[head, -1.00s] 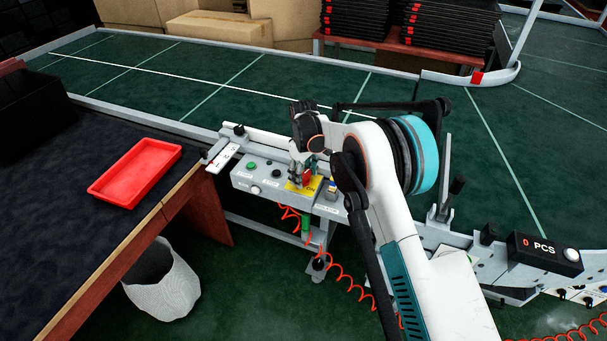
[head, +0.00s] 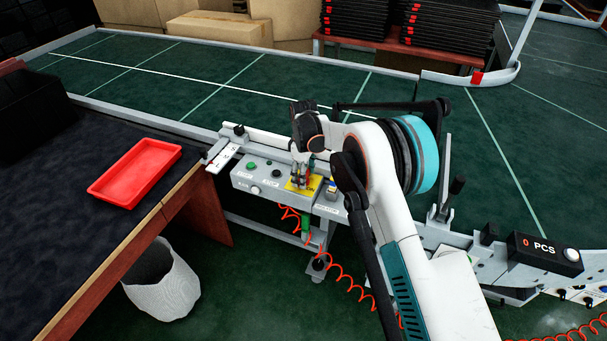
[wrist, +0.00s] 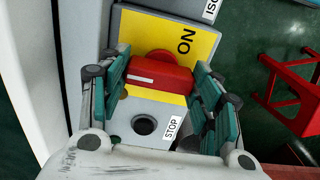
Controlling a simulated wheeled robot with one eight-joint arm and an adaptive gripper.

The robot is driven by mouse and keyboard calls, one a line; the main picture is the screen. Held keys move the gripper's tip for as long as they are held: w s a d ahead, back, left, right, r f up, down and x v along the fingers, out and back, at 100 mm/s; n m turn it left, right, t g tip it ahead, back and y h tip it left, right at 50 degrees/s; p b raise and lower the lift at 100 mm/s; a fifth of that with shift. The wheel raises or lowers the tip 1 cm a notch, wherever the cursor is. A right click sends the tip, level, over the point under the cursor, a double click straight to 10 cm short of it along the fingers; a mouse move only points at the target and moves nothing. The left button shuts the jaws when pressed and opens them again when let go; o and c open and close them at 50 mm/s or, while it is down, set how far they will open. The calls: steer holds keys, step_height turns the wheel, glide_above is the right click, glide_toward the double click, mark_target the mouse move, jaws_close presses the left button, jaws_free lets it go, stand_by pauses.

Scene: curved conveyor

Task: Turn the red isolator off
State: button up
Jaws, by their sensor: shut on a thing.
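The red isolator (wrist: 160,76) is a red bar handle on a round red base over a yellow plate (wrist: 200,37). The plate carries the word ON beside the upper right of the handle. A white line marks the left end of the handle in the wrist view, away from the word. My gripper (wrist: 162,72) is shut on the handle, one teal finger at each end. In the head view my gripper (head: 301,180) points down onto the yellow plate (head: 291,186) of the grey control box, and its fingers mostly hide the handle.
The grey control box (head: 240,182) has a green button (head: 252,163), a black button and a white knob left of the isolator. A black STOP button (wrist: 144,124) lies close to my fingers. A table with a red tray (head: 136,173) stands at left; the conveyor (head: 230,85) runs behind.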

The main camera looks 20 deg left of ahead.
steer(key=o, duration=1.1)
steer(key=shift+c, duration=0.2)
step_height(320, 180, up, 12)
